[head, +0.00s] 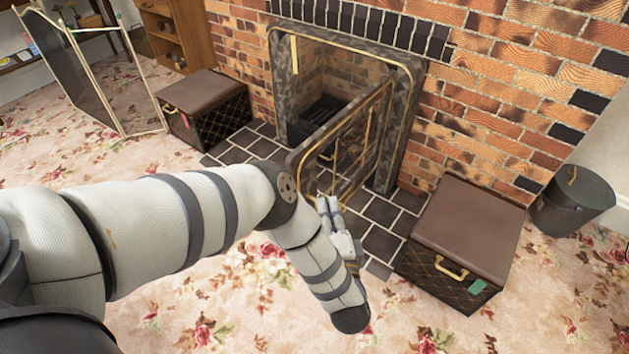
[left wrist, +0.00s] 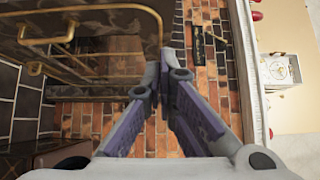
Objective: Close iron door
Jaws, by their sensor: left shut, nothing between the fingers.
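The iron door (head: 345,140) of the brick fireplace stands open, swung out from the dark, gold-trimmed frame (head: 405,110) over the tiled hearth. Its gold-edged panel also shows at the upper left of the left wrist view (left wrist: 80,30), with gold bars on it. My left gripper (head: 328,204) is in front of the door's lower free edge, and its fingers are shut and empty. In the left wrist view the fingertips (left wrist: 162,65) meet close to the door's edge; I cannot tell whether they touch it. My right gripper is not in view.
A brown-lidded box (head: 465,240) stands right of the hearth, and a similar box (head: 205,108) stands left. A dark bucket (head: 572,200) is at the far right. A folding screen (head: 90,80) stands at the left. Flowered carpet lies in front.

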